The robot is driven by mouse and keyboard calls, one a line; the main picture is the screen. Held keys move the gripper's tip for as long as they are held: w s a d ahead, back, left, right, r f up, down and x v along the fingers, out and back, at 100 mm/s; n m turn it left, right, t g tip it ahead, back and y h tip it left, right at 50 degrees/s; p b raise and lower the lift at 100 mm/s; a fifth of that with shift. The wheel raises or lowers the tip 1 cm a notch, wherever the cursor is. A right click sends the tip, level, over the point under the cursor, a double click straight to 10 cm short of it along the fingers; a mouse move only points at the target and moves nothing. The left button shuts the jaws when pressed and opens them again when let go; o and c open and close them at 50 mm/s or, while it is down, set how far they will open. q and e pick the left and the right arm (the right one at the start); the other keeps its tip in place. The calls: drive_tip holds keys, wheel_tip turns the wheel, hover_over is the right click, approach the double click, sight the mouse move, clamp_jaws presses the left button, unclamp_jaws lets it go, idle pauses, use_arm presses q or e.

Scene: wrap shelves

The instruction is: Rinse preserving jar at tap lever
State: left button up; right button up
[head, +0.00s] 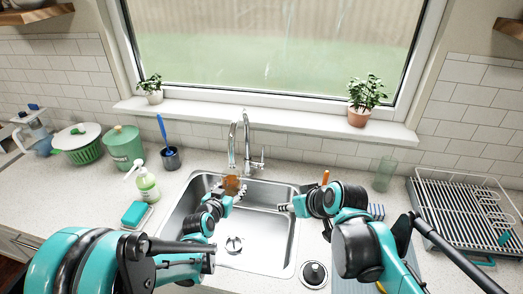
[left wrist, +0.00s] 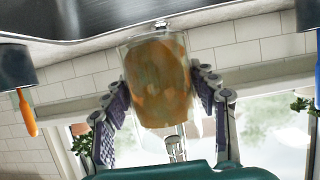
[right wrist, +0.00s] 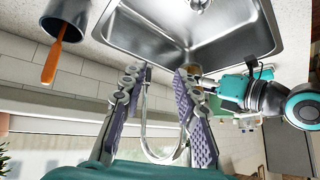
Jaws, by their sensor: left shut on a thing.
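The preserving jar (head: 231,185) is clear with orange-brown contents. My left gripper (head: 228,194) is shut on it and holds it over the sink, at or just below the tap spout (head: 232,148). In the left wrist view the jar (left wrist: 158,80) sits between both fingers. The tap lever (head: 259,160) is at the right side of the tap base, and nothing touches it. I cannot make out running water. My right gripper (head: 284,207) is over the right part of the sink, open and empty; its fingers are apart in the right wrist view (right wrist: 157,75).
The steel sink (head: 262,250) is otherwise empty around its drain. A soap bottle (head: 147,186), sponge (head: 135,214) and brush cup (head: 171,158) stand left. A glass (head: 385,173) and dish rack (head: 450,215) stand right. A cup with an orange-handled tool (right wrist: 66,20) is near my right gripper.

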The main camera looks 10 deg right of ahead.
drive_tip(key=w+a+n+t+y, duration=0.1)
drive_tip(key=w+n+y, duration=0.2)
drive_tip(key=w, duration=1.4)
drive_tip(key=n+t+y, duration=0.2)
drive_tip(key=y, duration=0.1)
hover_over(263, 163)
drive_tip(key=f, duration=0.6)
drive_tip(key=shift+w+f, duration=0.2)
drive_tip(key=shift+f, duration=0.15)
clamp_jaws()
